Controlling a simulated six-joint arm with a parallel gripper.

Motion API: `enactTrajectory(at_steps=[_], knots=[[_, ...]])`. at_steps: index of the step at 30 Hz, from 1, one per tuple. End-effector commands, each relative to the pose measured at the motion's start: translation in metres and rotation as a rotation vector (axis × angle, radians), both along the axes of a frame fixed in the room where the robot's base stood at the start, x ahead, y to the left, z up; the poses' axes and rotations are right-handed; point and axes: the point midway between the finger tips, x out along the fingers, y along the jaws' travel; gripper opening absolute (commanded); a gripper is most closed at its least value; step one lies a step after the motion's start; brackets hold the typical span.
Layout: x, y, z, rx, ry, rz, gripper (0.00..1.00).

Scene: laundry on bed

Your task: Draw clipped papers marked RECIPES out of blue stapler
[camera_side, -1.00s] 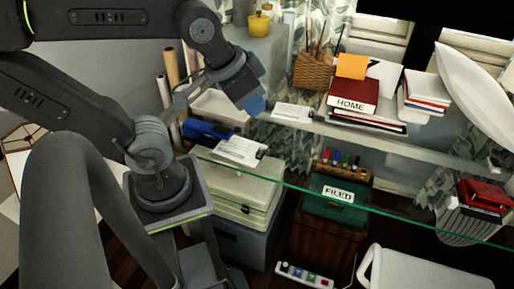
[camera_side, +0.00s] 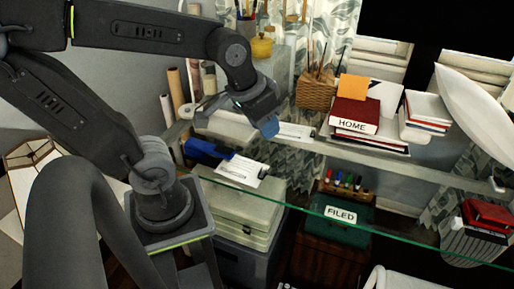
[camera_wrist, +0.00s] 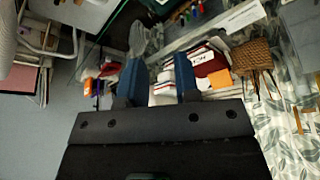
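The blue stapler (camera_side: 203,149) lies at the left end of the glass shelf in the side view. A white sheet or stack of papers (camera_side: 240,172) with dark print meets its right end, and a dark clip (camera_side: 263,171) sits on the papers' right edge. The print is too small to read, and I cannot tell how deep the papers sit in the stapler. My gripper (camera_side: 270,127) is above and to the right of the stapler, apart from it. In the wrist view my gripper (camera_wrist: 161,85) has its two blue fingers spread, with nothing between them.
Another white paper (camera_side: 296,132) lies close to my gripper. A red HOME book (camera_side: 354,115), wicker basket (camera_side: 316,92) and white books (camera_side: 425,108) stand farther right. Below are pale boxes (camera_side: 235,212) and a green FILED box (camera_side: 340,205). The glass edge (camera_side: 400,236) crosses the front.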

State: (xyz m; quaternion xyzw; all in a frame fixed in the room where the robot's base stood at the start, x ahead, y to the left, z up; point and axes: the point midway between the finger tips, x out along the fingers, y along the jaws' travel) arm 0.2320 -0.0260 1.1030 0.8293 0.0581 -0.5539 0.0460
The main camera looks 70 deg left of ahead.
Motion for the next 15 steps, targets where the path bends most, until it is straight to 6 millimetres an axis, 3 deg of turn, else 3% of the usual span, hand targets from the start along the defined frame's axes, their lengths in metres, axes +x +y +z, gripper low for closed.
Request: enactTrajectory(at_steps=[6, 15], knots=[[0.04, 0.054, -0.055, -0.049, 0.189, 0.28, 0.51], [0.054, 0.113, -0.125, -0.108, 0.359, 0.555, 0.51]])
